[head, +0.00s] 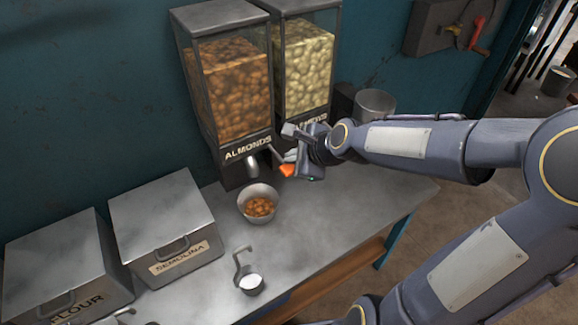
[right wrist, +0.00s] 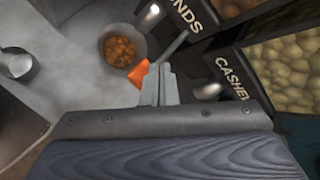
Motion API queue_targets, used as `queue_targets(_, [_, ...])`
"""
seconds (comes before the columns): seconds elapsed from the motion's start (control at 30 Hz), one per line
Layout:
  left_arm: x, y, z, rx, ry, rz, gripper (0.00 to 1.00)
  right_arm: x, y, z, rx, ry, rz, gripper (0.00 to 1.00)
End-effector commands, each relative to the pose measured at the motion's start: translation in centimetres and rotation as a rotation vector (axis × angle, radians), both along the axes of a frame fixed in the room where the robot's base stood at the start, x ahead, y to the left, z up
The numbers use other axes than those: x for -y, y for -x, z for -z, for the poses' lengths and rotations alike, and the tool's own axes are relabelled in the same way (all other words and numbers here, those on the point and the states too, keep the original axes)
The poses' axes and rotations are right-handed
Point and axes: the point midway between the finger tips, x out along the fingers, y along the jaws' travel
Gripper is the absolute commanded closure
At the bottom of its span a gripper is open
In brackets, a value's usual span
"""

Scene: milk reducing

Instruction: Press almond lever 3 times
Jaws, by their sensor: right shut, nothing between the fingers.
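The almond dispenser (head: 230,90) stands against the wall, full of brown nuts and labelled ALMONDS. Its lever has an orange tip (head: 287,171), which also shows in the right wrist view (right wrist: 138,74) at the end of a grey rod. My right gripper (head: 291,157) is shut and empty, right beside the orange tip. In the right wrist view its fingers (right wrist: 159,84) overlap the tip's right edge; I cannot tell whether they touch it. A metal bowl (head: 246,195) with some almonds (head: 260,207) sits below the spout (head: 252,166). My left gripper is not in view.
A second dispenser (head: 305,65) with pale nuts, labelled CASHEW in the right wrist view, adjoins on the right. A metal pot (head: 374,104) stands beyond my right forearm. SEMOLINA (head: 150,215) and FLOUR (head: 50,265) boxes stand left. A ladle with white contents (head: 251,283) lies in front.

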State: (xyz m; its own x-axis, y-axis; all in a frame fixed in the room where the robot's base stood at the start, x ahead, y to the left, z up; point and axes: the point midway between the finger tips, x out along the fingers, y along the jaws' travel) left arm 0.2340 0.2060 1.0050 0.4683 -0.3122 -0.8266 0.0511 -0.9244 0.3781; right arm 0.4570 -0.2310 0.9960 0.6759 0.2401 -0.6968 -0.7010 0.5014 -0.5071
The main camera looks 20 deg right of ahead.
Motion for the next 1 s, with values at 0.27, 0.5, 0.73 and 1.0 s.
queue_targets(0.27, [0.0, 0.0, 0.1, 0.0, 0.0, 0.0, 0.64, 0.0, 0.0, 0.1, 0.0, 0.0, 0.0, 1.0])
queue_targets(0.5, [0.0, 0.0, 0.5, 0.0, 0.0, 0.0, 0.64, 0.0, 0.0, 0.9, 0.0, 0.0, 0.0, 1.0])
queue_targets(0.73, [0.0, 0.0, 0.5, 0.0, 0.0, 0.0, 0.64, 0.0, 0.0, 0.8, 0.0, 0.0, 0.0, 1.0])
queue_targets(1.0, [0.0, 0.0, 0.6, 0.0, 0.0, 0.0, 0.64, 0.0, 0.0, 1.0, 0.0, 0.0, 0.0, 1.0])
